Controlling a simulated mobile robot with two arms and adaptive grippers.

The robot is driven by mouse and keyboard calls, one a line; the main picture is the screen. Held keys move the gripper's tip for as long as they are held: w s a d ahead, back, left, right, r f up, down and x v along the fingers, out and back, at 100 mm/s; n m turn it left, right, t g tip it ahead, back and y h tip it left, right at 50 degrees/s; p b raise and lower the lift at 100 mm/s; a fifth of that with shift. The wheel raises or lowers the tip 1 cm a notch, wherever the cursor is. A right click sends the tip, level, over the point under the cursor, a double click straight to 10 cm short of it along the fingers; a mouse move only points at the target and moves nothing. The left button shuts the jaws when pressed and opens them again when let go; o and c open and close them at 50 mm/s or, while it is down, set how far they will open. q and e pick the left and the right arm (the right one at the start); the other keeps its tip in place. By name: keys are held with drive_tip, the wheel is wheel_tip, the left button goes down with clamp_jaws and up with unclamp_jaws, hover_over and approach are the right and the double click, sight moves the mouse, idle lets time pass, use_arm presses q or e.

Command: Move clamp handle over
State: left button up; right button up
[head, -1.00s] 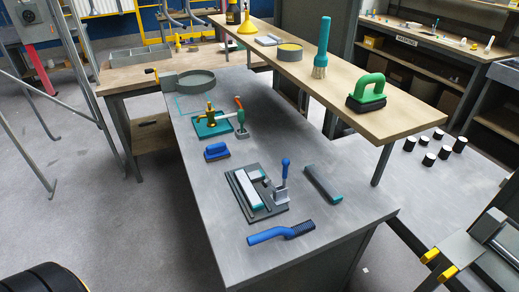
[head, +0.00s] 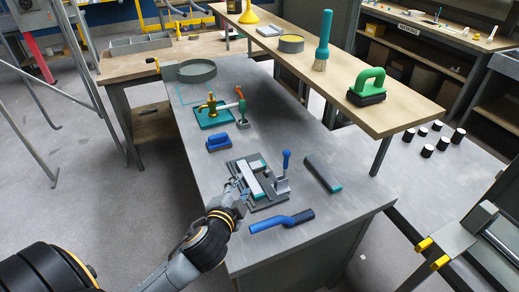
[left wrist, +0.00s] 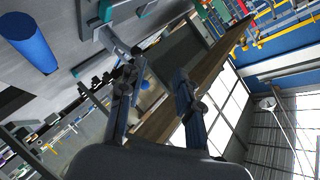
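The clamp handle (head: 286,160) is blue and stands upright on a small grey clamp (head: 281,185) at the right side of a dark fixture plate (head: 271,204). A light bar with a teal end lies in the fixture. My left gripper (head: 238,185) is at the fixture's left edge, across the plate from the handle; contact cannot be told. In the left wrist view its two fingers (left wrist: 155,95) are apart with nothing between them. A blue cylinder (left wrist: 30,42), seemingly the handle, shows at the upper left there. My right gripper is not in view.
A dark bar (head: 322,173) lies to the right, a blue block brush (head: 219,142) behind. A raised wooden shelf (head: 400,112) overhangs the table's right side.

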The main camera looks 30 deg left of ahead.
use_arm(q)
drive_tip(key=w+d+r+m+t+h, duration=0.2)
drive_tip(key=w+r+m+t+h, duration=0.25)
drive_tip(key=w+r+m, duration=0.4)
drive_tip(key=m+g+h, duration=0.7)
drive_tip(key=m+g, duration=0.2)
drive_tip(key=m, duration=1.7)
approach(284, 153)
drive_tip(key=w, duration=0.1)
drive_tip(key=b+x, duration=0.1)
drive_tip(key=x, duration=0.7)
drive_tip(key=shift+s+d+f, duration=0.2)
drive_tip(key=shift+f, duration=0.05)
drive_tip(key=shift+w+d+f+y, duration=0.1)
drive_tip(key=shift+w+d+y, duration=0.05)
drive_tip(key=shift+w+y, duration=0.1)
drive_tip(key=shift+c, duration=0.6)
drive_tip(key=c, duration=0.5)
